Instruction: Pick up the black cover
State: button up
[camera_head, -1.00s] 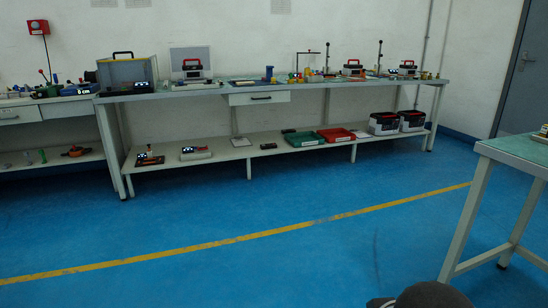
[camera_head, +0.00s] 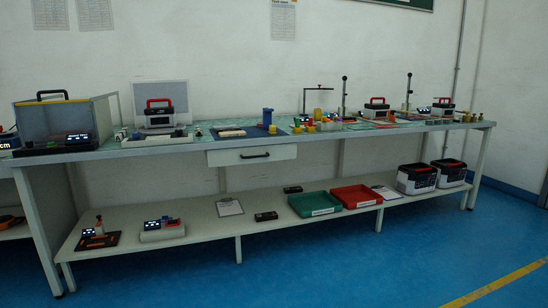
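No single thing in the head camera view can be told for certain as the black cover. A box-shaped grey see-through cover (camera_head: 62,118) with a yellow top edge and a black handle (camera_head: 53,94) stands at the bench's left end, over or around a dark device (camera_head: 72,139). Two small flat black items, one at the back (camera_head: 292,189) and one in front (camera_head: 266,216), lie on the lower shelf between a clipboard and a green tray. My gripper is not in view.
The long bench (camera_head: 200,151) holds several devices and has a drawer (camera_head: 252,155). Its lower shelf (camera_head: 200,236) carries a green tray (camera_head: 315,204), a red tray (camera_head: 356,196) and two black-and-white boxes at the right (camera_head: 417,179). The blue floor (camera_head: 400,265) in front is clear.

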aim_at(235, 129)
jog(key=i+l+u, duration=0.1)
jog(key=i+u, duration=0.15)
jog(key=i, duration=0.2)
jog(key=i+l+u, duration=0.25)
jog(key=i, duration=0.2)
